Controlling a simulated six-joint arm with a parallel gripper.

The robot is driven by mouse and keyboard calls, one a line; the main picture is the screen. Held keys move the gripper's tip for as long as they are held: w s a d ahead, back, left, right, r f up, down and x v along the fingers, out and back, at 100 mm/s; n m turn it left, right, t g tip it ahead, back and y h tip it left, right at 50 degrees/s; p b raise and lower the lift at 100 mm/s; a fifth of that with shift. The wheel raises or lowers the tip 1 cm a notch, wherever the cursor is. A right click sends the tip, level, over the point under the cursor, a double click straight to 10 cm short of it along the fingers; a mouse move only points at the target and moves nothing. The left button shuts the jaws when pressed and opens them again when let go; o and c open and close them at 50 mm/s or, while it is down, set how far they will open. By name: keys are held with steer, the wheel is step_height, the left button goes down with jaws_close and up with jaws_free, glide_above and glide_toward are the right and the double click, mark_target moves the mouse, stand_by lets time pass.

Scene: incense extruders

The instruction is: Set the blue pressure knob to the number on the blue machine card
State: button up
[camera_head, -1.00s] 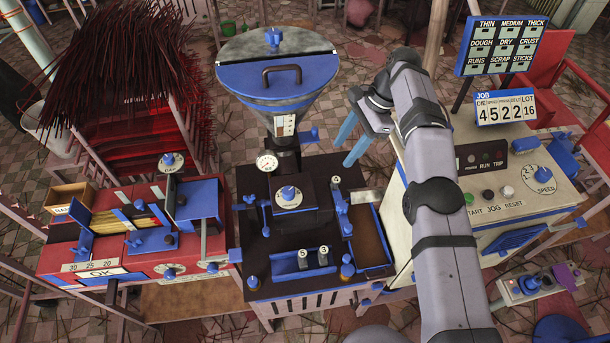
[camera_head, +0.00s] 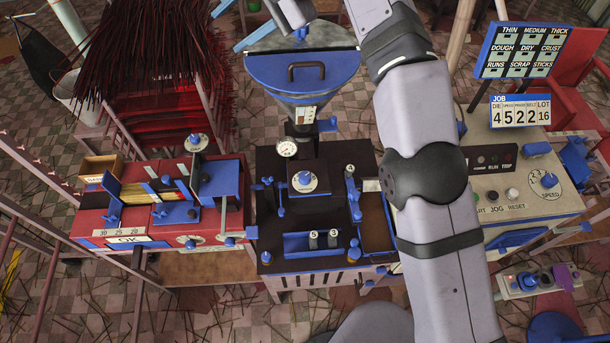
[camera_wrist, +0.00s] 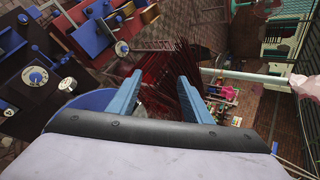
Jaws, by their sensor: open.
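The blue knob (camera_head: 305,178) sits on a white dial on top of the dark middle machine; its numbers are too small to read. The same dial and blue knob show at the left of the wrist view (camera_wrist: 37,76). The blue-edged JOB card (camera_head: 520,112) stands at the right and reads 4, 5, 2, 2 and 16 under small headings. My gripper (camera_wrist: 160,80) has its two blue fingers spread with nothing between them. In the head view, it is at the top, beyond the hopper, well away from the knob.
The blue-lidded hopper (camera_head: 303,72) rises behind the knob, with a round gauge (camera_head: 287,148) beside the dial. The red machine (camera_head: 165,215) stands left, with another blue knob (camera_head: 195,140). A cream control cabinet (camera_head: 500,180) with a speed knob (camera_head: 549,180) stands right.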

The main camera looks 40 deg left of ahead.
steer(key=s+a+r+n+g+y, duration=0.15)
steer(key=s+a, duration=0.25)
steer(key=s, duration=0.4)
steer(key=s+a+r+n+g, duration=0.1)
steer(key=s+a+r+n, duration=0.2)
steer(key=s, duration=0.6)
steer(key=w+a+f+t+b, duration=0.15)
steer(key=w+f+t, duration=0.5)
steer(key=f, duration=0.85)
steer(key=w+a+f+t+b, duration=0.1)
steer(key=w+a+f+t, duration=0.15)
steer(key=w+f, duration=0.95)
steer(key=n+t+b, duration=0.5)
steer(key=n+b, duration=0.1)
glide_toward(305, 177)
steer(key=shift+y, duration=0.25)
steer(key=shift+x, duration=2.35)
steer(key=shift+p+x, duration=1.1)
steer(key=shift+x, duration=1.8)
